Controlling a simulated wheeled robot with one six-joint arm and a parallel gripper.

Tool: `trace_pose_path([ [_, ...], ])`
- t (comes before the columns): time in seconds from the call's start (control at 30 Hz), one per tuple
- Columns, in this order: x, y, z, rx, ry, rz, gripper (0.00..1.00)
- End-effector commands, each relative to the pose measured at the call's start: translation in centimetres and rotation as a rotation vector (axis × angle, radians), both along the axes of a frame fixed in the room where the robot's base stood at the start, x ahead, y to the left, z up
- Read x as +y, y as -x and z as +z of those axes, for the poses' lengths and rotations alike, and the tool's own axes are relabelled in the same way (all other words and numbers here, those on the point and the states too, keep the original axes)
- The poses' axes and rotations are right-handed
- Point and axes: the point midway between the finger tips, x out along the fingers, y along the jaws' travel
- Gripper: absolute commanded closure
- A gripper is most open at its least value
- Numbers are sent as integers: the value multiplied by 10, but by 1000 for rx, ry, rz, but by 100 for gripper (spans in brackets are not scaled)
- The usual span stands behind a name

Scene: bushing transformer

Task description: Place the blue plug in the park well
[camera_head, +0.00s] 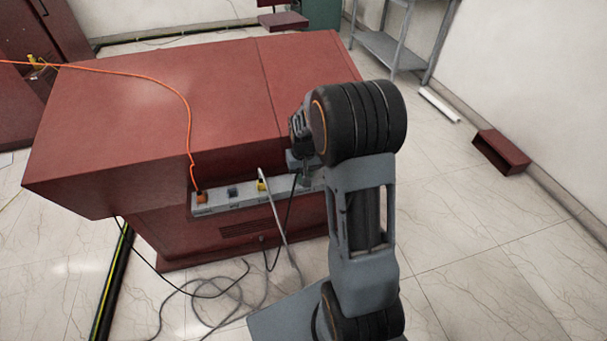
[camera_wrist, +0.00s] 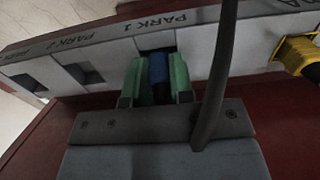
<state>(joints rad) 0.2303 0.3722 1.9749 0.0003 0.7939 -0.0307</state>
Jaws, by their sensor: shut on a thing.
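My gripper (camera_wrist: 157,80) has green fingertips and is shut on the blue plug (camera_wrist: 158,68) in the wrist view. The plug's blue end is in front of the dark square opening of the well under the PARK 1 label (camera_wrist: 155,41). It overlaps the opening's lower edge; I cannot tell whether it is inside. In the head view my gripper (camera_head: 305,168) is at the right end of the grey strip (camera_head: 228,204) on the red cabinet. My arm hides the plug and the park wells there.
An orange plug (camera_head: 201,197) with an orange cable and a yellow plug (camera_head: 262,184) sit in the strip. The yellow plug also shows at right in the wrist view (camera_wrist: 296,54). A dark cable (camera_wrist: 219,75) crosses close to my gripper. Further square wells (camera_wrist: 84,73) lie left.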

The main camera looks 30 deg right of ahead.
Motion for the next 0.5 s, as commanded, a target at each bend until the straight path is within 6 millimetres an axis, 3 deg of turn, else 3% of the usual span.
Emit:
trace_pose_path([
  [0.07, 0, 0, -4, 1, 0, 0, 100],
  [0.1, 0, 0, -3, 0, 0, 0, 75],
  [0.3, 0, 0, -2, 1, 0, 0, 55],
  [0.5, 0, 0, -2, 0, 0, 0, 53],
])
